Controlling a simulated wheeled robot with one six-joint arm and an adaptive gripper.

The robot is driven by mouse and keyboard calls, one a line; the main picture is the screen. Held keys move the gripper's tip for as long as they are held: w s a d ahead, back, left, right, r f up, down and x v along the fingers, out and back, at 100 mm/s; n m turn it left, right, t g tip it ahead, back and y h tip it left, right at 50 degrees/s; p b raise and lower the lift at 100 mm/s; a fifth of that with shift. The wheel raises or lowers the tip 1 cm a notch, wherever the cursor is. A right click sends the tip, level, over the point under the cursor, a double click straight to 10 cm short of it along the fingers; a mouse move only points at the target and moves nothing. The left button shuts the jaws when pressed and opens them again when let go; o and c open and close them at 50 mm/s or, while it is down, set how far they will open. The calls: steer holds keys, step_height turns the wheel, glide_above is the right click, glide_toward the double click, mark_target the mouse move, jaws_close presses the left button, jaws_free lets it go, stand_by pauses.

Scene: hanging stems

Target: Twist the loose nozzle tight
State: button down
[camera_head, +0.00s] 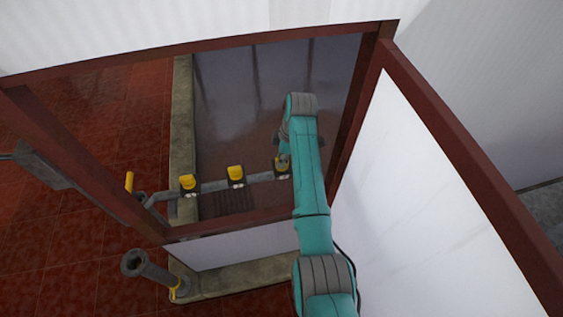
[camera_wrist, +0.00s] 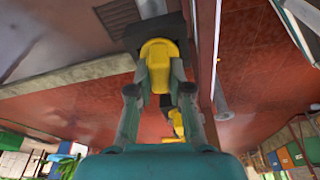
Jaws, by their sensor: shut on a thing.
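My gripper (camera_wrist: 160,76) is shut on a yellow nozzle (camera_wrist: 158,52) in the wrist view, one finger on each side. The held nozzle sits against a dark block; by my arm's place it is the right one. Another yellow nozzle (camera_wrist: 177,122) shows beyond, between the fingers. I cannot tell how tightly the held nozzle sits.
A dark red frame (camera_head: 350,130) and a white panel (camera_head: 430,190) stand close to the right of my arm. A low stone curb (camera_head: 183,110) borders the wet floor. A grey pipe stub (camera_head: 150,270) stands at lower left. Red tiled floor lies open at left.

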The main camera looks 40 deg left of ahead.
steer(key=n, duration=0.3)
steer(key=shift+n+h, duration=0.3)
steer(key=shift+g, duration=0.3)
steer(key=c, duration=0.6)
jaws_free()
steer(key=shift+o, duration=0.2)
steer(key=shift+r, duration=0.1)
steer(key=shift+s+a+v, duration=0.15)
steer(key=shift+s+v, duration=0.1)
steer(key=shift+v, duration=1.1)
steer(key=shift+s+a+v, duration=0.15)
steer(key=shift+s+v, duration=0.1)
steer(key=shift+v, duration=1.15)
steer(key=shift+s+a+v, duration=0.15)
steer(key=shift+s+v, duration=0.05)
steer(key=shift+v, duration=1.15)
steer(key=shift+s+r, duration=0.1)
steer(key=shift+r, duration=0.05)
